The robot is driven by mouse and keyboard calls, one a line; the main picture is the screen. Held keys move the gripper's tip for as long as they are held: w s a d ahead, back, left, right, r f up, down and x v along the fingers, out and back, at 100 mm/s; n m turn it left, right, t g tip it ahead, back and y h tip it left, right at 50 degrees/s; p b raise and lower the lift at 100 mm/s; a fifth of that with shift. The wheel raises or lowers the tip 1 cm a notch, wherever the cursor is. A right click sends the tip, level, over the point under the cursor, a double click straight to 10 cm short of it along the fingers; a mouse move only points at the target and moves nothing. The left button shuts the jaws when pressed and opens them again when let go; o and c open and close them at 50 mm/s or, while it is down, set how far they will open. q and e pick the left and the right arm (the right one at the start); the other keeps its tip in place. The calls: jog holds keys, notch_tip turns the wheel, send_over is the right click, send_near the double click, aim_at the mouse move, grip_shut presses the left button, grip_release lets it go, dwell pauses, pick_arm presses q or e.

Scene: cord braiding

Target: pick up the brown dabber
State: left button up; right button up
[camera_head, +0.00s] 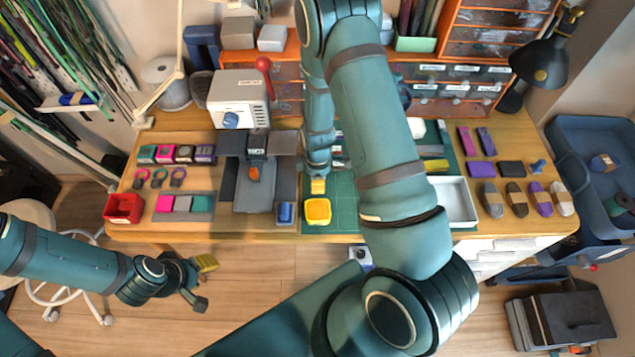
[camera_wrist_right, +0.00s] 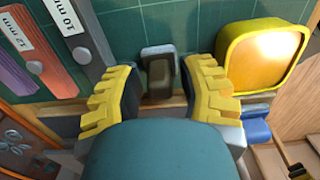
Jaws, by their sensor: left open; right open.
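A small dark brown block with a grey end, which looks like the brown dabber (camera_wrist_right: 160,76), stands by the green mat's edge in the right wrist view. My right gripper (camera_wrist_right: 166,92) is open, with its yellow-padded fingers on either side of the block; I cannot tell whether they touch it. In the head view the right gripper (camera_head: 318,186) is just behind the yellow tray, and the dabber is hidden there. My left gripper (camera_head: 203,283) is open and empty, out in front of the table over the floor.
The yellow tray (camera_head: 317,211) is close to the right gripper, with a blue block (camera_head: 285,212) beside it. A grey fixture (camera_head: 253,195) is to the left. A white tray (camera_head: 455,202) and several dark, purple and pale pieces are to the right.

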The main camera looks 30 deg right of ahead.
jog(key=shift+f, duration=0.5)
grip_shut()
notch_tip(320, 180, up, 10)
jog(key=shift+r+p, duration=0.1)
jog(key=shift+p, duration=0.7)
